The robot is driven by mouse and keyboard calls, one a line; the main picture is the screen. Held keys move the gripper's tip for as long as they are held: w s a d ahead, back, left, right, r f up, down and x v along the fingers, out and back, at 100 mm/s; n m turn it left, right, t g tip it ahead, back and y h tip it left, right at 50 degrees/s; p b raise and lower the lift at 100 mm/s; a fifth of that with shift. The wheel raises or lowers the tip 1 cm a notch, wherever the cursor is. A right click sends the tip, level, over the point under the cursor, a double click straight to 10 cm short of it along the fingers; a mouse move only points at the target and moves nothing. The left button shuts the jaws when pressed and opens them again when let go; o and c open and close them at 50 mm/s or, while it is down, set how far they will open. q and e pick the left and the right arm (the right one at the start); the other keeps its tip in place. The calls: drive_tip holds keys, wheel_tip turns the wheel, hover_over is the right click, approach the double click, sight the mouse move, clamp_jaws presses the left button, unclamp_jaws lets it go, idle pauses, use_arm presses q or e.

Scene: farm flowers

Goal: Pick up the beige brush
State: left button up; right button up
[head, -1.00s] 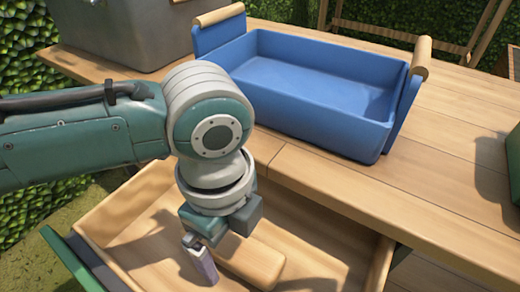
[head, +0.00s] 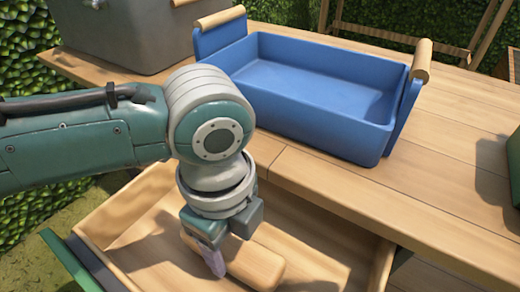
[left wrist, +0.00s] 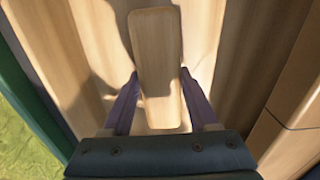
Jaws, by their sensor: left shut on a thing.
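The beige brush (head: 262,262) is a plain, rounded wooden block lying in the open wooden drawer below the table edge. It also shows in the left wrist view (left wrist: 157,40), long and pale, running between the fingers. My left gripper (head: 222,254) reaches down into the drawer over the brush's left part. In the left wrist view my left gripper (left wrist: 159,76) has one purple finger along each side of the brush, shut on it. Any bristles are hidden. I cannot tell whether the brush is clear of the drawer floor. My right gripper is not in view.
The drawer (head: 120,225) has a wooden wall and a green front panel (head: 72,262). Above it is the plank table (head: 330,182) with a blue tray (head: 335,128) with wooden handles. A grey container (head: 130,35) stands at the back left. The table's right part is mostly clear.

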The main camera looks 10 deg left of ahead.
sight(230, 245)
use_arm(q)
drive_tip(key=shift+r, duration=0.1)
clamp_jaws()
wheel_tip(230, 245, up, 20)
drive_tip(key=p, duration=1)
